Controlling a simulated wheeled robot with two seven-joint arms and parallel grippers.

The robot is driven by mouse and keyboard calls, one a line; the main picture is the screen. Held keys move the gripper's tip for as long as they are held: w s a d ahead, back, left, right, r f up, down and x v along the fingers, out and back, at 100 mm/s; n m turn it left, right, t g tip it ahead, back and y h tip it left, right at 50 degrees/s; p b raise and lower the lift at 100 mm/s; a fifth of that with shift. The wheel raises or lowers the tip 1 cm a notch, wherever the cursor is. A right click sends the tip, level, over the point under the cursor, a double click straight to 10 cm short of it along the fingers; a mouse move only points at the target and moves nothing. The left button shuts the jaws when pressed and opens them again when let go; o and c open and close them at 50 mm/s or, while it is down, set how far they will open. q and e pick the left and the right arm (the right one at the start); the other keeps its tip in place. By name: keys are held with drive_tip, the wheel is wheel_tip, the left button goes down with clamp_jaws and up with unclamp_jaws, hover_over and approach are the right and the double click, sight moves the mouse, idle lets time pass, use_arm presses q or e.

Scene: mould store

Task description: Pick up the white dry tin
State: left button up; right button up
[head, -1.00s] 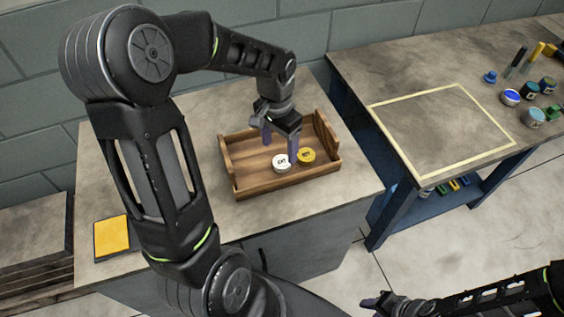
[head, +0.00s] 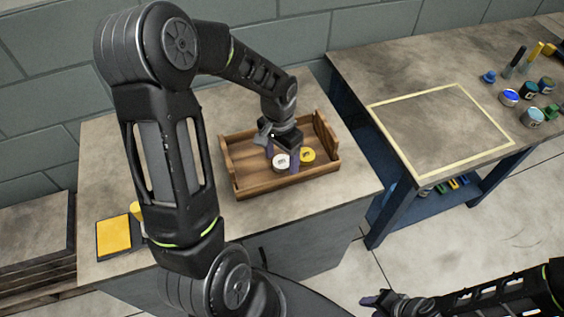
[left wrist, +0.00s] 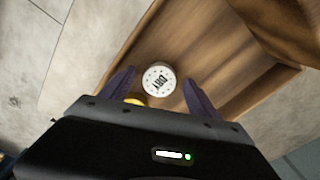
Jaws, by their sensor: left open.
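The white tin (head: 281,163), with "DRY" on its lid in the left wrist view (left wrist: 158,79), stands in a wooden tray (head: 285,186). A yellow tin (head: 307,156) stands close to its right in the head view; it is mostly hidden in the left wrist view (left wrist: 135,100). My left gripper (head: 282,157) is open, pointing down into the tray. In the left wrist view the white tin appears between its fingertips, with gaps on both sides. My right gripper (head: 371,301) is low at the bottom of the head view, away from the tray; its jaw opening is unclear.
The tray has raised wooden walls around the tins. A yellow pad (head: 114,236) lies on the left of the grey worktop (head: 215,105). A bench (head: 350,75) to the right holds a taped rectangle (head: 440,130), with several pots and brushes beyond it. The taped area is empty.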

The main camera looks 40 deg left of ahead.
sight(282, 161)
use_arm(q)
drive_tip(key=shift+c, duration=0.2)
drive_tip(key=c, duration=1.4)
wheel_tip(282, 161, up, 10)
drive_tip(key=shift+b, duration=0.5)
